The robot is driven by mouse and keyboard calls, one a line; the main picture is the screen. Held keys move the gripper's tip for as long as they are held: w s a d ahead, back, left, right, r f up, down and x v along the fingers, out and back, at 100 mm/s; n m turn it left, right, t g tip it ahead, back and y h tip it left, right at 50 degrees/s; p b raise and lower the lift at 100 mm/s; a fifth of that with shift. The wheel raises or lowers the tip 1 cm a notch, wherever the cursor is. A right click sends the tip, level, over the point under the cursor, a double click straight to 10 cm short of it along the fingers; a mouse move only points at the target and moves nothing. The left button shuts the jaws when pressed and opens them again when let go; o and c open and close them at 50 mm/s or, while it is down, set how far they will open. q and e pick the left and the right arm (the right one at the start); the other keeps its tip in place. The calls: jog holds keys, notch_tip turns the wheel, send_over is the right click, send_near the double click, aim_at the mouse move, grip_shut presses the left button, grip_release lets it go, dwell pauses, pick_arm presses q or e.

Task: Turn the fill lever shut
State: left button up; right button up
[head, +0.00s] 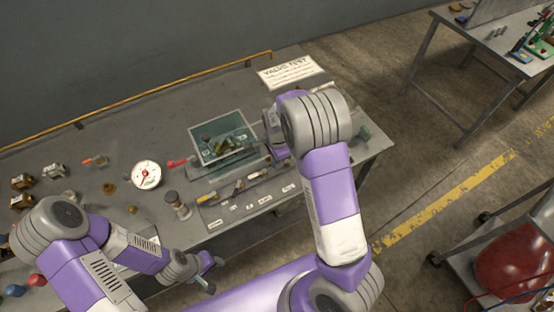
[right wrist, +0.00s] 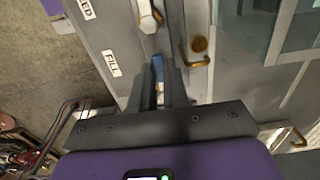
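In the right wrist view the FILL label (right wrist: 111,63) is on a grey panel. Beside it a narrow blue lever (right wrist: 158,67) stands between the dark fingers of my right gripper (right wrist: 161,76). The fingers are close together, one on each side of it, and look shut on it. The lever's base is mostly hidden by the fingers. In the head view my right arm covers this gripper and the lever. My left gripper (head: 207,272) is apart from the panel, near the table's front edge, with its fingers spread and nothing visible between them.
Another lever (right wrist: 148,17) by the BLEED label (right wrist: 86,8) and a brass hook (right wrist: 194,57) are close to my right fingers. A glass-sided tank (head: 222,143), a round gauge (head: 146,175) and a red handle (head: 178,162) stand on the table. Loose fittings lie at left.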

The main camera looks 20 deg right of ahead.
jog(key=o, duration=0.4)
jog(key=shift+o, duration=0.2)
